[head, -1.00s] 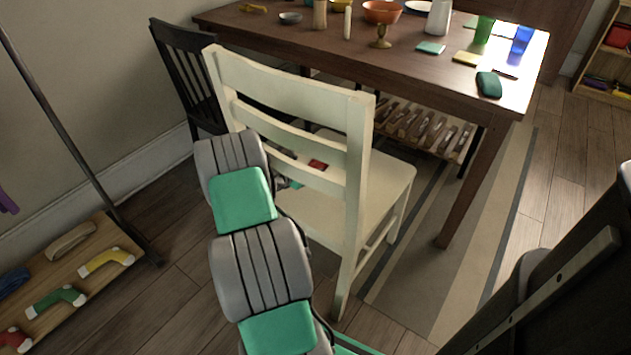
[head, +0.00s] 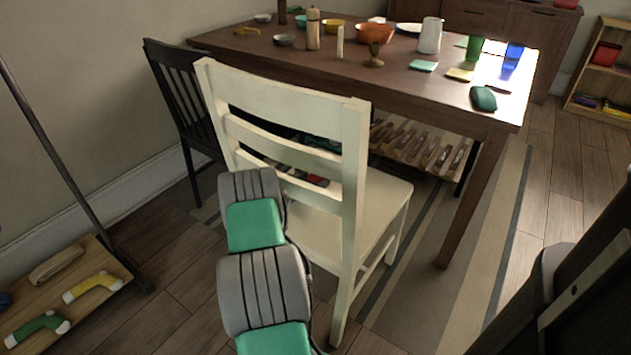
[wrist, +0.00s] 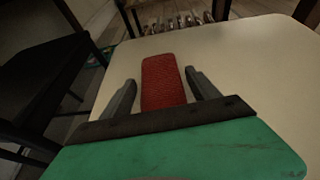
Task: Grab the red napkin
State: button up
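The red napkin (wrist: 163,82) lies on the seat of the cream chair (wrist: 240,55) in the wrist view. My gripper (wrist: 160,77) is open, with one grey finger on each side of the napkin and a gap on both sides. The napkin's near end is hidden behind the gripper's dark front edge. In the head view a small bit of the red napkin (head: 318,180) shows through the slats of the cream chair (head: 352,180). My gripper is mostly hidden there behind the chair back.
The chair back's slats stand close to my arm. The dark wooden table (head: 430,105) with bowls and cups is beyond the chair. A black chair (head: 180,95) stands to the left. A wooden board with colored handles (head: 60,290) lies at the lower left.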

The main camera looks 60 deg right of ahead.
jog(key=c, duration=1.1)
